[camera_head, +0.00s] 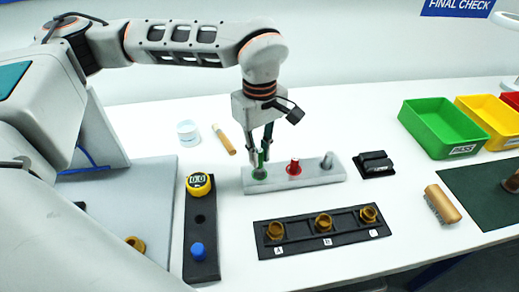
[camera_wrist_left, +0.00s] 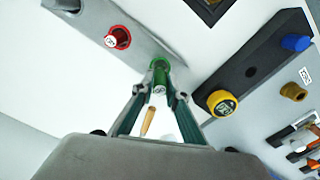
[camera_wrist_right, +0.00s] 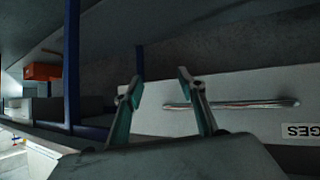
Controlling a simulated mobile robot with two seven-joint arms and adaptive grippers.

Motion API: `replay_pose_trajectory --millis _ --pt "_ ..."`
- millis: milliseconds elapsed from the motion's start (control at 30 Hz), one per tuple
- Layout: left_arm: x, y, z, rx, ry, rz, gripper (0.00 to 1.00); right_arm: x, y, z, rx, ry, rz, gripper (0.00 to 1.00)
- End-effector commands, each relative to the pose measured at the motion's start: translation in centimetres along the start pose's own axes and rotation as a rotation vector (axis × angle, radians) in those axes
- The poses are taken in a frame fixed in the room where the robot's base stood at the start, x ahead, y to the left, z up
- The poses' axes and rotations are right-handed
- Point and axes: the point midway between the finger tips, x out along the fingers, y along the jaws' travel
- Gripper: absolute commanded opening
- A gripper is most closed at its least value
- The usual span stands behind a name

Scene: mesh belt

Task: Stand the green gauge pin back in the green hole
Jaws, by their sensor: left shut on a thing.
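The green gauge pin (camera_wrist_left: 160,76) is between the fingertips of my left gripper (camera_wrist_left: 160,92), which is shut on it. In the head view my left gripper (camera_head: 260,156) points down over the left end of the grey gauge block (camera_head: 317,181). The green-ringed hole (camera_head: 259,174) is right under the fingertips. The pin looks upright and lined up with the green ring; I cannot tell how deep it sits. A red pin (camera_head: 294,166) and a grey pin (camera_head: 327,160) stand in the same block. My right gripper (camera_wrist_right: 158,84) is open and empty, away from the block.
A black strip with a yellow dial (camera_head: 199,184) and blue knob (camera_head: 197,251) lies left of the block. A black tray (camera_head: 340,236) with brass rings is in front. A wooden-handled tool (camera_head: 223,139), white jar (camera_head: 187,132) and black box (camera_head: 375,164) are nearby.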

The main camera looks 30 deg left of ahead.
Motion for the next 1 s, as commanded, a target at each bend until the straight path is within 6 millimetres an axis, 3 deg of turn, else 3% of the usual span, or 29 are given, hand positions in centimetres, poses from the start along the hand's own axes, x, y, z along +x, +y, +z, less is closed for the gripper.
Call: replay_pose_trajectory --millis 333,1000 --pt "0.5 0.02 -0.01 0.0 0.0 0.001 0.0 0.25 0.22 0.95 -0.005 -0.012 0.003 0.4" --pt "0.48 0.02 -0.01 0.0 0.0 0.001 0.0 0.16 0.39 0.46 -0.005 -0.006 0.005 0.4"
